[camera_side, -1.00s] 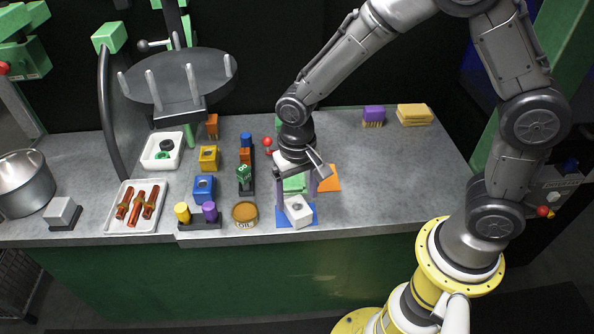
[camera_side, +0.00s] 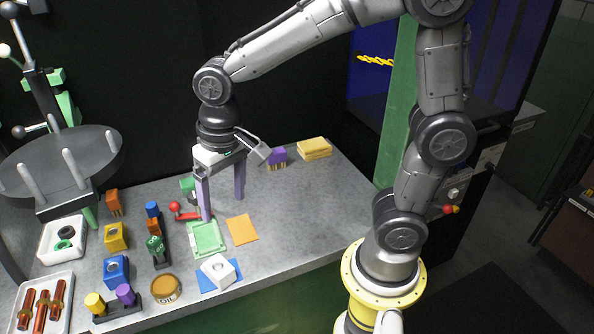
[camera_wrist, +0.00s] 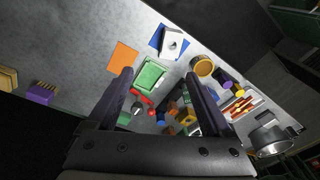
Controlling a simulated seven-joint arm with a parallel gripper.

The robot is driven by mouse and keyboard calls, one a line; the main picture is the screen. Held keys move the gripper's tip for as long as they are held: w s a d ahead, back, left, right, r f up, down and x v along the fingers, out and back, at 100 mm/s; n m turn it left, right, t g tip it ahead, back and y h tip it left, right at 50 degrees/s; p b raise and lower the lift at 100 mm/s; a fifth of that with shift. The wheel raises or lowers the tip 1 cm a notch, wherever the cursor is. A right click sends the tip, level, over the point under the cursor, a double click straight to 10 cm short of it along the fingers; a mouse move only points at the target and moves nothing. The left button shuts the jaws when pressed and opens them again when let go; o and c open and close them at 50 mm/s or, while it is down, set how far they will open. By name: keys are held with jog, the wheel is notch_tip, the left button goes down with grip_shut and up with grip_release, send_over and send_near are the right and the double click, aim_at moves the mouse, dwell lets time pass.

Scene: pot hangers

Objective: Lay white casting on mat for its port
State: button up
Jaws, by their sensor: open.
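The white casting (camera_side: 216,268) is a block with a dark round hole in its upper face. It rests on the blue mat (camera_side: 236,280) near the front table edge, turned at an angle to it. The wrist view also shows the casting (camera_wrist: 172,36) on the blue mat (camera_wrist: 155,39). An orange mat (camera_side: 242,229) and a green tray-like piece (camera_side: 207,238) lie beside it, both without a casting on them. My gripper (camera_side: 222,208) is open and empty, raised behind the casting and clear of it, its fingers pointing down.
Yellow (camera_side: 116,237) and blue (camera_side: 116,270) blocks, an oil tin (camera_side: 165,289) and a tray of copper parts (camera_side: 45,306) lie left. A purple brush (camera_side: 277,157) is behind. The right side is clear.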

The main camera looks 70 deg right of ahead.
jog(key=s+d+r+n+t, duration=0.1)
jog(key=s+d+r+t, duration=0.1)
jog(key=s, duration=0.5)
jog(key=s+d+r+n+t, duration=0.2)
jog(key=s+d+r, duration=0.1)
jog(key=s+d, duration=0.2)
jog(key=shift+s+d+n, duration=0.3)
jog(key=shift+s, duration=0.65)
